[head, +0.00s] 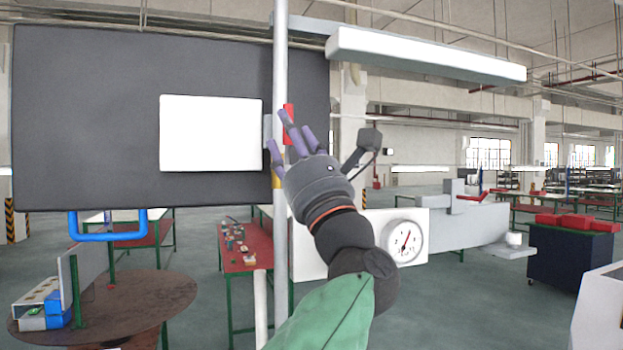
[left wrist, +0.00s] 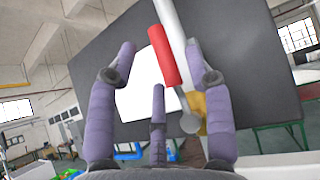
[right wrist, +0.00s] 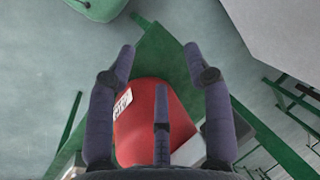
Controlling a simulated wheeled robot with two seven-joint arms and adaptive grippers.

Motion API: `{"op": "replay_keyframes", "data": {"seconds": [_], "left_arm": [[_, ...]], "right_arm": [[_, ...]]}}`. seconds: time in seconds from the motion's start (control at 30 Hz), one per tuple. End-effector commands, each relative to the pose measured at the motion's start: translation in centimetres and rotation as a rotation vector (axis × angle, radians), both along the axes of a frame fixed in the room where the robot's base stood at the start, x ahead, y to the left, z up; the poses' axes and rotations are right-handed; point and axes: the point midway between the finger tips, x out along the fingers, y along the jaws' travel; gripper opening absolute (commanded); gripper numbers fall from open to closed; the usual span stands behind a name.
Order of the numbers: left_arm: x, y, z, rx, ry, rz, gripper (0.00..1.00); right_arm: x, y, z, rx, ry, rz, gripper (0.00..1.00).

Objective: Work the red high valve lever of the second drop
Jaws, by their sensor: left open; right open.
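The red valve lever (head: 289,118) stands upright against the pale vertical pipe (head: 281,60). In the left wrist view the red lever (left wrist: 162,55) slants between my spread fingers, with a grey rounded pivot (left wrist: 188,123) and a brass valve body (left wrist: 198,103) below it. My left gripper (head: 282,130) is open in front of the lever, its purple fingers partly covering it. I cannot tell whether a finger touches it. My right gripper (right wrist: 165,62) is open and empty, and shows only in its own wrist view.
A dark board with a white panel (head: 211,133) stands behind the pipe. A gauge (head: 403,241) is to the right of my left arm. A red bench (head: 245,262) and a round brown table (head: 150,295) stand lower left. Below my right gripper is a red object (right wrist: 150,115).

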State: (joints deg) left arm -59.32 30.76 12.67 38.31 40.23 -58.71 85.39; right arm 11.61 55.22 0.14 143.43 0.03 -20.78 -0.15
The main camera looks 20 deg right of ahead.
Motion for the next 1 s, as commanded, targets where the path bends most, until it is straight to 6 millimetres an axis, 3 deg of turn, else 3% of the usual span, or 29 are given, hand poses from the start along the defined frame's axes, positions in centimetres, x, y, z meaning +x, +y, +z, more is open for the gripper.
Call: {"op": "replay_keyframes", "data": {"seconds": [0.53, 1.0], "left_arm": [[-5.2, -1.4, -5.4, 0.001, 0.0, -0.001, 0.51], [-5.8, -1.5, -6.1, 0.0, 0.001, 0.001, 0.51]], "right_arm": [[0.0, 0.0, 0.0, 0.0, 0.0, 0.0, 0.51], [0.0, 0.0, 0.0, 0.0, 0.0, 0.0, 0.51]]}}
